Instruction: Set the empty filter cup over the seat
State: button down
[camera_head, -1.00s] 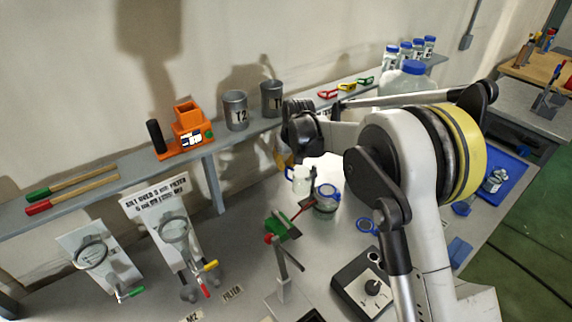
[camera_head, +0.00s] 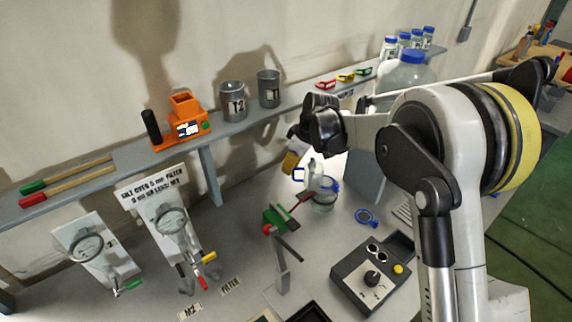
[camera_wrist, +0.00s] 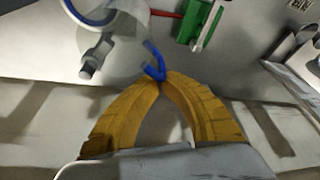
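My gripper (camera_wrist: 161,80) has two curved yellow fingers whose tips come together in the wrist view. In the head view my gripper (camera_head: 290,162) is beside a small clear vessel (camera_head: 311,172). A glass vessel with a blue rim (camera_head: 324,192) stands beside it, by a stand with a green and red clamp (camera_head: 281,216). The wrist view shows a clear vessel with a blue rim (camera_wrist: 100,12). I cannot surely tell which piece is the filter cup or the seat.
Grey cups (camera_head: 233,100) and an orange device (camera_head: 184,120) stand on the shelf (camera_head: 207,160) behind. Two gauges on panels (camera_head: 170,222) stand at the left. A control box (camera_head: 372,277) and a blue ring (camera_head: 367,217) are on the bench to the right.

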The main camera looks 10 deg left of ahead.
aim_at(308, 171)
jog(key=d+n, duration=0.1)
jog(key=s+d+n, duration=0.1)
jog(key=shift+s+n+g, duration=0.1)
jog(key=shift+n+g, duration=0.3)
jog(key=shift+s+d+n+g+b, duration=0.15)
jog(key=shift+s+d+n+g, duration=0.15)
jog(key=shift+d+n, duration=0.45)
jog(key=shift+s+d+n+g+b, duration=0.15)
jog(key=shift+s+d+n+g, duration=0.1)
jog(key=shift+d+n, duration=0.5)
jog(key=shift+d, duration=0.1)
jog(key=shift+r, duration=0.15)
